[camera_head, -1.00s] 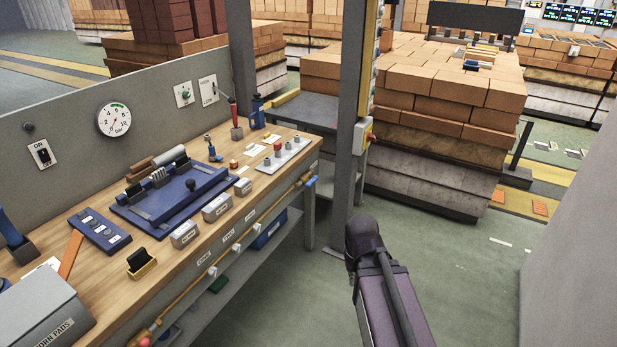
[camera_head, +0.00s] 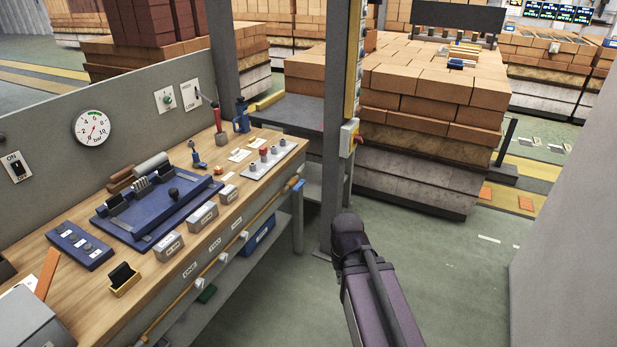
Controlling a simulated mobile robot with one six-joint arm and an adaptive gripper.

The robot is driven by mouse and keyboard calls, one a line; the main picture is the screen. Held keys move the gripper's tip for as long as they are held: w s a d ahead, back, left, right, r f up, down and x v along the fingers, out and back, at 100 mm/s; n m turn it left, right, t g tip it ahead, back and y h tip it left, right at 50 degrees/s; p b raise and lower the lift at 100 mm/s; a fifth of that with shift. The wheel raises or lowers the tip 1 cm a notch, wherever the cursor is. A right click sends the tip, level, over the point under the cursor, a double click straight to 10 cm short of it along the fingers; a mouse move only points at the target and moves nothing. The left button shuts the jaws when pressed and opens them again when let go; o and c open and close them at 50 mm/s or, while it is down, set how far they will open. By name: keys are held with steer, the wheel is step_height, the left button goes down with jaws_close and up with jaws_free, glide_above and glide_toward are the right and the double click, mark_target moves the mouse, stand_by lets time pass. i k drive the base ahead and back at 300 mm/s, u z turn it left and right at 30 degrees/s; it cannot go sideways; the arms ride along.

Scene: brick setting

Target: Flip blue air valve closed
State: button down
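A small blue piece, which looks like the air valve handle (camera_head: 298,185), sits at the far right end of the yellow pipe (camera_head: 213,270) along the front edge of the workbench (camera_head: 150,290). It is too small for me to tell whether the handle lies along the pipe or across it. My dark arm (camera_head: 365,285) rises from the bottom edge, to the right of the bench and apart from the valve, over the floor. My gripper does not show.
A pressure gauge (camera_head: 92,128) and switches are on the grey back panel (camera_head: 130,120). A blue fixture (camera_head: 160,205) and small boxes cover the bench top. A grey post (camera_head: 337,130) stands beyond the bench's right end. Brick stacks (camera_head: 440,85) stand behind; green floor (camera_head: 450,290) is open at right.

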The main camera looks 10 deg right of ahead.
mark_target(302, 183)
steer(key=i, duration=0.9)
steer(key=u, duration=0.05)
